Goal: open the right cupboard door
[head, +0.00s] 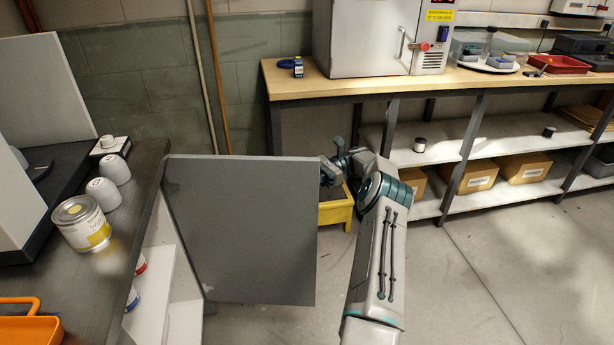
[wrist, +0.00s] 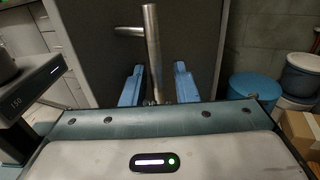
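The grey cupboard door (head: 245,230) stands swung well out from the counter's side in the head view, its left edge by the cupboard. Its panel also fills the middle of the wrist view (wrist: 195,35). A metal bar handle (wrist: 152,45) stands off the panel on a short post. My gripper (wrist: 159,85) has its two blue fingers on either side of the handle's lower part, with gaps visible, so it looks open around the bar. In the head view my gripper (head: 328,170) is at the door's far right edge, partly hidden by the door.
The dark counter (head: 150,165) holds a can (head: 80,222), white cups and an orange tray (head: 28,328). Cans show on the shelf inside the cupboard. A yellow bin (head: 338,210) stands behind the door, near my arm. A workbench (head: 300,82) runs along the back. The right floor is clear.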

